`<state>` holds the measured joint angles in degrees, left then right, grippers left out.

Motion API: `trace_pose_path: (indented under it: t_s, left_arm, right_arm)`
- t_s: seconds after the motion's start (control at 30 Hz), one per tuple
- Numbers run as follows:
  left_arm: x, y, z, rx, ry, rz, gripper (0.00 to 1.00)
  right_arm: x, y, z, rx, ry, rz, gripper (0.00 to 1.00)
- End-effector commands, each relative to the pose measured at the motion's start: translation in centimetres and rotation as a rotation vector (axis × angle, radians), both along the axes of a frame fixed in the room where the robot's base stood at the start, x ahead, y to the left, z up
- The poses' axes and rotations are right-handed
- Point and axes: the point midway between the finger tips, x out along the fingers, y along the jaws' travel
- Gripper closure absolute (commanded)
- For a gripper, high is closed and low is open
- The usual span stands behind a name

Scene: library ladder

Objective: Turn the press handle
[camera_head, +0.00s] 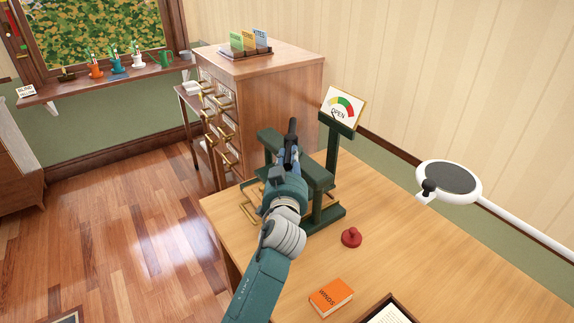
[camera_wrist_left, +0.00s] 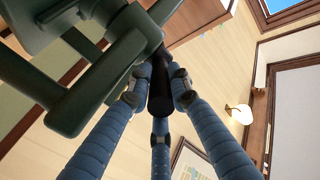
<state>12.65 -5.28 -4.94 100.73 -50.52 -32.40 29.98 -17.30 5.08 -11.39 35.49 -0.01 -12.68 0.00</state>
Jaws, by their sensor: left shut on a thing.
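The green press (camera_head: 318,172) stands on the wooden desk in the head view, and its green frame (camera_wrist_left: 95,85) fills the upper left of the left wrist view. Its dark handle (camera_head: 292,131) sticks up above my left gripper (camera_head: 288,168). In the left wrist view the blue fingers of my left gripper (camera_wrist_left: 160,98) close around the black handle (camera_wrist_left: 160,75). My right gripper is not in view.
A red knob-shaped object (camera_head: 351,237), an orange book (camera_head: 331,298) and a framed sheet (camera_head: 390,311) lie on the desk (camera_head: 420,250). A white-rimmed round lamp or magnifier (camera_head: 449,181) reaches in from the right. A wooden drawer cabinet (camera_head: 270,95) stands behind the press.

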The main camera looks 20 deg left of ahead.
Motion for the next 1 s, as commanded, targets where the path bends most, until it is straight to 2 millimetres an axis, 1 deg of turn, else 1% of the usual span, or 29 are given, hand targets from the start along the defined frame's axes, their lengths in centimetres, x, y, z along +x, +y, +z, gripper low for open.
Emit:
trace_pose_path:
  t_s: [0.03, 0.2, 0.43, 0.47, 0.5, 0.53, 0.83, 0.93, 1.0]
  left_arm:
    - [0.1, -0.2, -0.3, -0.003, 0.003, 0.000, 1.00]
    - [0.1, -0.3, -0.1, -0.003, 0.003, 0.003, 1.00]
    - [0.1, -0.3, -0.1, -0.003, 0.002, 0.003, 1.00]
    - [0.1, -0.3, -0.1, -0.003, 0.002, 0.003, 0.75]
    - [0.1, -0.2, -0.1, -0.003, 0.002, 0.003, 0.67]
    - [0.1, -0.2, -0.1, -0.003, 0.002, 0.003, 0.62]
    - [0.1, -0.2, -0.1, -0.002, 0.002, 0.005, 0.62]
    - [-0.4, -0.3, -0.2, -0.002, 0.003, 0.004, 0.62]
    - [-1.1, -0.6, -0.2, -0.003, 0.003, 0.004, 0.62]
  right_arm:
    - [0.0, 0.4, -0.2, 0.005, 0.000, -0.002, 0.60]
    - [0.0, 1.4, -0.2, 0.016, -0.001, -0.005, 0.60]
    - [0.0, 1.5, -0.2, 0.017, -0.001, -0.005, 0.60]
    - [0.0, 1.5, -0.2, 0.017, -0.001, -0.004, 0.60]
    - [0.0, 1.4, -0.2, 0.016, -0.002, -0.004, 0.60]
    - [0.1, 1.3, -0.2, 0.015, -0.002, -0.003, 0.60]
    - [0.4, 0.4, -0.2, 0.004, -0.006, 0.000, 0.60]
    - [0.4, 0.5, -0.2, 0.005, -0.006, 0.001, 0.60]
    - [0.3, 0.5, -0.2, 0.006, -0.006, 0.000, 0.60]
